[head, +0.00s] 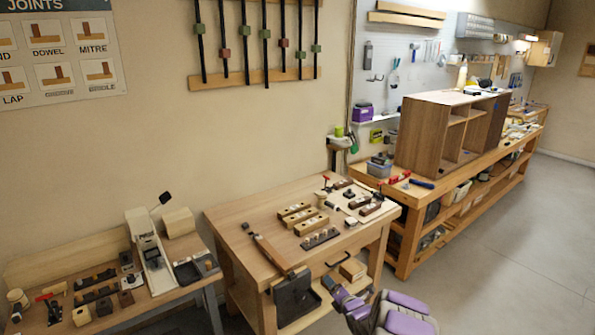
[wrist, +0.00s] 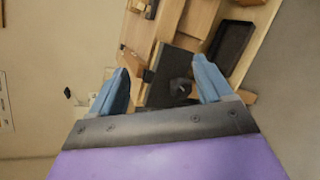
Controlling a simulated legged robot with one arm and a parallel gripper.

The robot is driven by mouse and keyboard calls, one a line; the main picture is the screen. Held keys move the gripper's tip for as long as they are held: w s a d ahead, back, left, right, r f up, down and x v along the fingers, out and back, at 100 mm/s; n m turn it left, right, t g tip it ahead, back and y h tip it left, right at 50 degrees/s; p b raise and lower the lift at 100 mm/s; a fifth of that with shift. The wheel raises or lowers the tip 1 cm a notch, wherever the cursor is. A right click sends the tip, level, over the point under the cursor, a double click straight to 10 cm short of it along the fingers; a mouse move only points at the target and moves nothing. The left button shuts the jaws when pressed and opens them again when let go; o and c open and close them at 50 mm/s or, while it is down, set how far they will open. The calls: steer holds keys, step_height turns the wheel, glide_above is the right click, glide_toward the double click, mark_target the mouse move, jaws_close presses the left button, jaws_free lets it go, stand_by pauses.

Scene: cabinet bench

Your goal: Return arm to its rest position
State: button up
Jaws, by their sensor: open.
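My gripper (head: 343,295) is at the lower middle of the head view, in front of the small wooden workbench (head: 225,213). My purple arm parts show just below and to its right. In the wrist view, the two blue fingers of my gripper (wrist: 163,84) stand wide apart with nothing held between them. Beyond the gap is a dark block with a round black knob (wrist: 180,88), apart from the fingers. The wrist picture is tilted.
A black vise (head: 297,300) hangs on the workbench front, beside a dark handle. Planes and wooden blocks lie on its top. A low bench (head: 110,320) with tools stands left. A long bench with a wooden cabinet (head: 424,133) stands right. The grey floor (head: 500,260) at right is clear.

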steer(key=s+a+r+m+g+h, duration=0.2)
steer(key=s+r+m+g, duration=0.1)
steer(key=r+m, duration=0.55)
steer(key=s+r+m+g+h, duration=0.1)
steer(key=s+r+m+g, duration=0.35)
steer(key=s+r, duration=0.75)
steer(key=s+r+m+g, duration=0.2)
steer(key=s+m, duration=0.3)
steer(key=s, duration=1)
steer(key=s+d+r+m+g+h+b, duration=0.1)
steer(key=s+m, duration=0.4)
steer(key=s, duration=1.1)
steer(key=s+d+r+m+g, duration=0.1)
steer(key=s+r+m+g, duration=0.2)
steer(key=s, duration=1.3)
steer(key=shift+d+r+m+g+h+b, duration=0.2)
steer(key=shift+m+g+h+b, duration=0.1)
steer(key=shift+m+g, duration=0.85)
steer(key=shift+s, duration=0.1)
